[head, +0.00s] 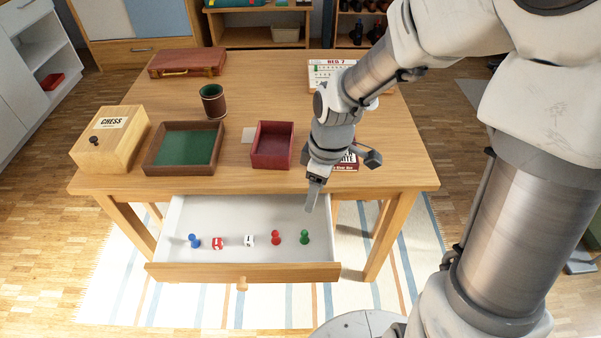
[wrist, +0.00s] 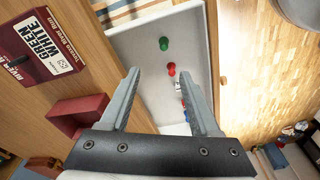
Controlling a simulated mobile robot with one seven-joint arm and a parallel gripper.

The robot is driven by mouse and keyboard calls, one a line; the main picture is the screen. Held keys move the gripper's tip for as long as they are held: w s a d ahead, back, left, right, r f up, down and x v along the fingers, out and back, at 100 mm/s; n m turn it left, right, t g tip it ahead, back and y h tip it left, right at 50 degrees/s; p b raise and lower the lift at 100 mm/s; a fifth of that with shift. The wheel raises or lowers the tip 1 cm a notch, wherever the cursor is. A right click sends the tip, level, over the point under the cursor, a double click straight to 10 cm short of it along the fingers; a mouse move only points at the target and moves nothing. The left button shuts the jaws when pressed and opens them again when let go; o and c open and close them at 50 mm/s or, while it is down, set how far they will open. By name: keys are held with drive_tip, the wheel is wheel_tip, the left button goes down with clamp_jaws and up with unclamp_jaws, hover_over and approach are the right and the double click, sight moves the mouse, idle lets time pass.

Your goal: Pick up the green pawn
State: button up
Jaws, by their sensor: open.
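The green pawn (head: 304,237) stands at the right end of the open drawer (head: 256,205), with a red pawn (head: 276,237) to its left. In the wrist view the green pawn (wrist: 164,43) lies beyond the fingertips, with the red pawn (wrist: 171,69) nearer. My gripper (head: 313,198) is above the drawer's back right part, pointing down, apart from the pawns. In the wrist view my gripper (wrist: 162,80) has its two fingers spread with nothing between them.
A red die (head: 217,243), a white die (head: 249,240) and a blue pawn (head: 194,241) share the drawer. On the table (head: 240,90) are a red tray (head: 272,163), a green-lined tray (head: 205,133), a chess box (head: 120,150) and a dice cup (head: 212,104). The table edge borders the drawer.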

sight(305, 232)
drive_tip(key=f+b, duration=0.1)
drive_tip(key=f, duration=0.3)
drive_tip(key=a+f+b, duration=0.1)
drive_tip(key=f+b, duration=0.1)
drive_tip(key=f, duration=0.2)
drive_tip(key=f+b, duration=0.2)
drive_tip(key=f, duration=0.2)
drive_tip(key=shift+w+a+f, duration=0.1)
drive_tip(key=shift+w+a, duration=0.1)
drive_tip(key=shift+w, duration=0.05)
drive_tip(key=f+b, duration=0.2)
drive_tip(key=f, duration=0.1)
drive_tip(key=f+b, duration=0.1)
drive_tip(key=f, duration=0.1)
drive_tip(key=shift+s+a, duration=0.25)
drive_tip(key=shift+a, duration=0.15)
clamp_jaws()
